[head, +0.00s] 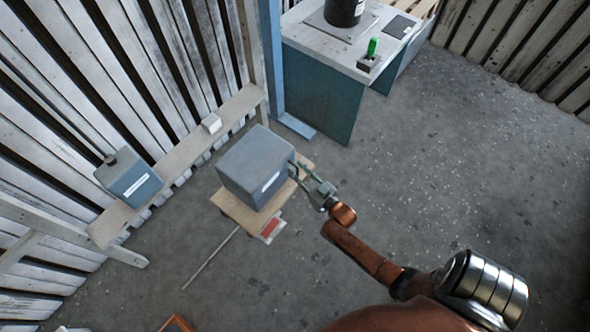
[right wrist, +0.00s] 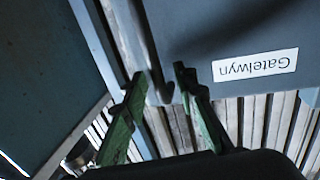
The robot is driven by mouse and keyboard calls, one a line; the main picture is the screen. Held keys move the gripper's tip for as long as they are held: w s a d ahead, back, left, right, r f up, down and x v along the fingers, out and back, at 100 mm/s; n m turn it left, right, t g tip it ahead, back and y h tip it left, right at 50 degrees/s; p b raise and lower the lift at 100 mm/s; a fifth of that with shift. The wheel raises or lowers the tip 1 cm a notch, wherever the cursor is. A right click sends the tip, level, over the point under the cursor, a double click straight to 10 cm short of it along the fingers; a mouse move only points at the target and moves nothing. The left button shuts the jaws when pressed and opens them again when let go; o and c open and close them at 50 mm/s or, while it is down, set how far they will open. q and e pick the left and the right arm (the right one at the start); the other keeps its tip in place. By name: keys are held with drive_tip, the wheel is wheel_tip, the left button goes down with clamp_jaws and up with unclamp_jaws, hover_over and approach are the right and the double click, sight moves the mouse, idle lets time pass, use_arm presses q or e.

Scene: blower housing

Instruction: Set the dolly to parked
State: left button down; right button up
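The dolly (head: 237,214) appears to be the low, pale wooden platform on the floor, with a large blue-grey box (head: 255,165) on it. A thin rod (head: 210,262) lies on the floor at its front left, and a red and white patch (head: 271,228) shows at its near edge. My right gripper (head: 299,172) is at the box's right side. In the right wrist view its green fingers (right wrist: 160,75) are apart, with a dark hooked part between or behind them; contact is unclear. The box's label (right wrist: 255,66) reads "Gatelwyn", upside down. My left gripper is out of view.
A low wooden bench (head: 180,160) along the slatted wall holds a smaller blue-grey box (head: 128,177) and a small white block (head: 211,123). A teal-sided workbench (head: 318,92) stands behind, carrying a black cylinder and a green-handled switch. The floor at right is clear.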

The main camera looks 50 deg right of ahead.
drive_tip(key=shift+w, duration=0.1)
drive_tip(key=shift+c, duration=0.5)
clamp_jaws()
